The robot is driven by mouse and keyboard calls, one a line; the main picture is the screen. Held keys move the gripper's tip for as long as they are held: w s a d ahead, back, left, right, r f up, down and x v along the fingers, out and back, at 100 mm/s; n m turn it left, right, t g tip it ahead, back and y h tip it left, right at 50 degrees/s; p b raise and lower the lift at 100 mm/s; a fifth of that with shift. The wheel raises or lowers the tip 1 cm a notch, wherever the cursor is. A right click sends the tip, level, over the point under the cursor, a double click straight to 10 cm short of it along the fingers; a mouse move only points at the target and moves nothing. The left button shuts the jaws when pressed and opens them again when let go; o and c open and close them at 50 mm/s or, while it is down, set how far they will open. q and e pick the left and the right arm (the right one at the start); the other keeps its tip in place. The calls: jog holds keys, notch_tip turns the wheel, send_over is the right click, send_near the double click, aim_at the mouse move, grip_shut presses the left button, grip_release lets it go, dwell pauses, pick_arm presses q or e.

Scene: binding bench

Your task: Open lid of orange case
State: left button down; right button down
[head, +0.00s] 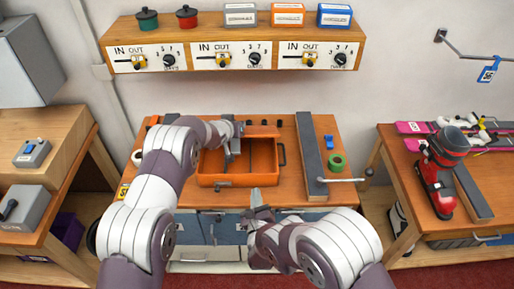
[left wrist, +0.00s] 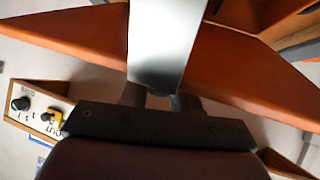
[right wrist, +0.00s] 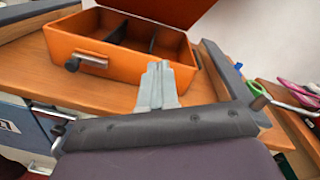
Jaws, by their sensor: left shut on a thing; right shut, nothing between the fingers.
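The orange case (head: 222,181) sits on the middle bench with its inside and dark dividers exposed. Its lid (head: 262,131) stands raised at the case's back edge. My left gripper (head: 232,150) is at the left part of the lid, shut on it; the lid fills much of the left wrist view (left wrist: 235,75), behind the pale fingers. My right gripper (head: 258,205) is shut and empty, in front of the case and apart from it. In the right wrist view the case (right wrist: 125,65) shows its open top and a dark front latch or handle.
A long grey bar (head: 309,150) and a green tape roll (head: 337,162) lie right of the case. A shelf with dials (head: 230,30) hangs above the bench. A red boot (head: 440,170) stands on the right table.

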pick_arm(q)
jog(key=shift+r, duration=0.1)
pick_arm(e)
jog(key=w+r+m+t+h, duration=0.1)
jog(key=w+r+m+t, duration=0.1)
jog(key=w+r+m, duration=0.4)
jog(key=shift+w+d+r, duration=0.25)
jog(key=shift+w+r, duration=1.35)
jog(key=shift+w, duration=1.75)
